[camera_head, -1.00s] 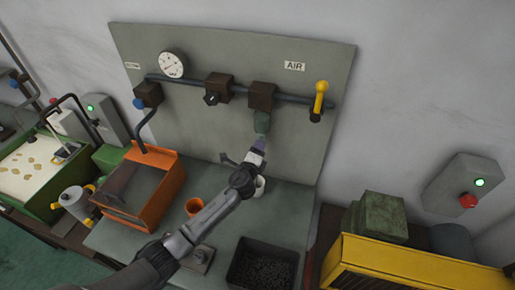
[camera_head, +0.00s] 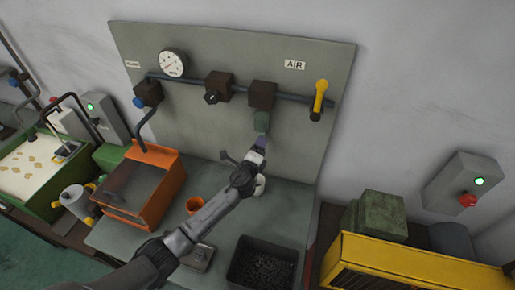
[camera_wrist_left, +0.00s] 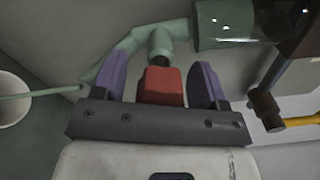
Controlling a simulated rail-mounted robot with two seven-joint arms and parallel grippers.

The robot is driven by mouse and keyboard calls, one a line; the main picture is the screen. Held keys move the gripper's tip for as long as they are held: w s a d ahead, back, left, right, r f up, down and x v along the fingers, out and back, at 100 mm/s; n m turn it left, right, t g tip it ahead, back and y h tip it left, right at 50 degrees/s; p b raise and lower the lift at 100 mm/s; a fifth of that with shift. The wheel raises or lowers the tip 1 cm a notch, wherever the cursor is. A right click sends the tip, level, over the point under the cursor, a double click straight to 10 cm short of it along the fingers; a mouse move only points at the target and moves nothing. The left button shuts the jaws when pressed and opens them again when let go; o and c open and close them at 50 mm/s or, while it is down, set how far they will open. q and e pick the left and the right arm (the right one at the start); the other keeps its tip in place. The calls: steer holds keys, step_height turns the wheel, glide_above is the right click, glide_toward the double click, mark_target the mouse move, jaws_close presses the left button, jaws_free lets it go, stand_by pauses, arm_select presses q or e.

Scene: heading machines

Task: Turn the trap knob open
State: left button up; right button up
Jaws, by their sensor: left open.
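The trap is a green bowl (camera_head: 262,122) under a brown block (camera_head: 262,96) on the pipe. In the left wrist view the bowl (camera_wrist_left: 235,22) is at the top, with a pale green drain fitting (camera_wrist_left: 160,42) beside it. The red trap knob (camera_wrist_left: 162,86) sits between the two purple fingers of my left gripper (camera_wrist_left: 158,74). The fingers are open, with a gap showing on each side of the knob. In the head view my left gripper (camera_head: 260,146) is just below the bowl and hides the knob. My right gripper is not in view.
A white cup (camera_wrist_left: 12,100) with a thin green tube stands left in the wrist view. A yellow-handled valve (camera_head: 320,96) is right of the trap.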

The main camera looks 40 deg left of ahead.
arm_select(q)
steer(key=shift+s, duration=0.15)
steer(key=v, duration=1.3)
steer(key=shift+s+d, duration=0.2)
steer(key=shift+s, duration=0.05)
